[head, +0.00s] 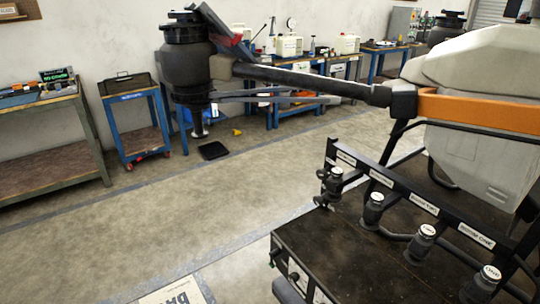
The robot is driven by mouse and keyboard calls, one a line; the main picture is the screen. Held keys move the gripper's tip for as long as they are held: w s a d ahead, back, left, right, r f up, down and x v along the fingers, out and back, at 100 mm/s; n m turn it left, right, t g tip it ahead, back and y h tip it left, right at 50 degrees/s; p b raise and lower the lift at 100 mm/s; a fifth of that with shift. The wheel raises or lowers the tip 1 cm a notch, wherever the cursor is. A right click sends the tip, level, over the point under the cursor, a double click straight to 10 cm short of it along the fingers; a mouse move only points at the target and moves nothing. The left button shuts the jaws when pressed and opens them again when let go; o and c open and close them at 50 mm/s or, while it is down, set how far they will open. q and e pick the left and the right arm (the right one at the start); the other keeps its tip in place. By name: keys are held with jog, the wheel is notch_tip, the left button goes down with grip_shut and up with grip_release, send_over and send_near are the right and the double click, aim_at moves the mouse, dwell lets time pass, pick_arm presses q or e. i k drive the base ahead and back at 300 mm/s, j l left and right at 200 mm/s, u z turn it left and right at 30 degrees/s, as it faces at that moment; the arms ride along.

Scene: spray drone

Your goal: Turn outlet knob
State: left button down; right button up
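A row of several black valve knobs with pale round caps runs along a dark bench at the lower right. They are the far knob (335,182), a second knob (373,209), a third knob (421,242) and the near knob (485,283). Labels sit on the black rail (410,198) behind them, too small to read surely, so I cannot tell which knob is the outlet one. No gripper shows clearly in the head view.
The drone's white tank (475,130) and orange-banded arm (470,108) overhang the dark bench (345,252). A black motor pod (187,65) hangs at upper left. Workbenches (40,150) line the wall. The floor (180,220) left of the bench is clear.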

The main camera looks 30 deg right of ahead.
aim_at(322, 173)
jog(key=i+j+z, duration=0.1)
jog(key=i+z, duration=0.25)
jog(key=i, duration=0.2)
jog(key=i+j+z, duration=0.25)
jog(key=i+z, duration=0.15)
jog(key=i+j+z, duration=0.35)
jog(key=i, duration=0.2)
jog(key=i+j, duration=0.05)
